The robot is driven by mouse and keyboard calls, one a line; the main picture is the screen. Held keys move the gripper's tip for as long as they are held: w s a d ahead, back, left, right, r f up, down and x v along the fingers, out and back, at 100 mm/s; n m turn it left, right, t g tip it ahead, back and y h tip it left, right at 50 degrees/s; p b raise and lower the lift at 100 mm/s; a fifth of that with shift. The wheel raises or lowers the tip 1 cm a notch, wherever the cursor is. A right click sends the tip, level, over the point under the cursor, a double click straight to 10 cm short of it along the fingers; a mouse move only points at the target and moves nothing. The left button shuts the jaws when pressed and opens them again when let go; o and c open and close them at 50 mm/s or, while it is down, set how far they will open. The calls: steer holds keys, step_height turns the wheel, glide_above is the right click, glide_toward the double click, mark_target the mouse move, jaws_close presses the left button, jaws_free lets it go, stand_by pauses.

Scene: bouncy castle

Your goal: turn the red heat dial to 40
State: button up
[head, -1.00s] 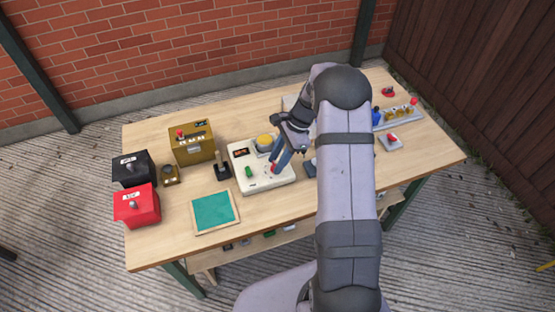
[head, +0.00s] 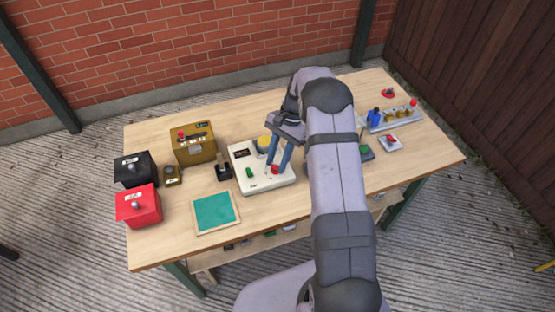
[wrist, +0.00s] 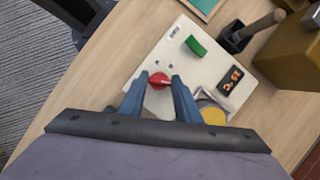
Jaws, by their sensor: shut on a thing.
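The red heat dial (head: 275,170) sits on the front right part of a white control box (head: 250,184). My gripper (head: 278,167) reaches down to the dial with its blue fingers on either side. In the wrist view, the red dial (wrist: 158,79) is between the fingertips of my gripper (wrist: 156,85), which is shut on it. A white mark shows on the dial. The box's dark display (wrist: 231,83) shows orange-red digits, too small and tilted to read surely.
The box also carries a green switch (wrist: 196,45) and a yellow button (wrist: 214,114). A dark-based lever (head: 223,170) stands just left of it. A teal framed panel (head: 215,211) lies front left. Bare tabletop (head: 268,208) is in front.

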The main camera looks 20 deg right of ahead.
steer(key=n+h, duration=0.1)
steer(key=n, duration=0.1)
steer(key=n+g, duration=0.1)
steer(key=n, duration=0.2)
steer(key=shift+w+a+n+h, duration=0.1)
steer(key=shift+w+n+h, duration=0.1)
steer(key=shift+n+h, duration=0.15)
steer(key=n+h, duration=0.1)
steer(key=n, duration=0.1)
steer(key=n+g+h, duration=0.1)
steer(key=n, duration=0.2)
steer(key=shift+a+r+n, duration=0.1)
steer(key=shift+a+n, duration=0.1)
steer(key=shift+n, duration=0.15)
steer(key=shift+w, duration=0.1)
steer(key=o, duration=1)
steer(key=shift+o, duration=0.2)
steer(key=b+v, duration=0.1)
steer(key=v, duration=0.6)
steer(key=shift+b, duration=0.35)
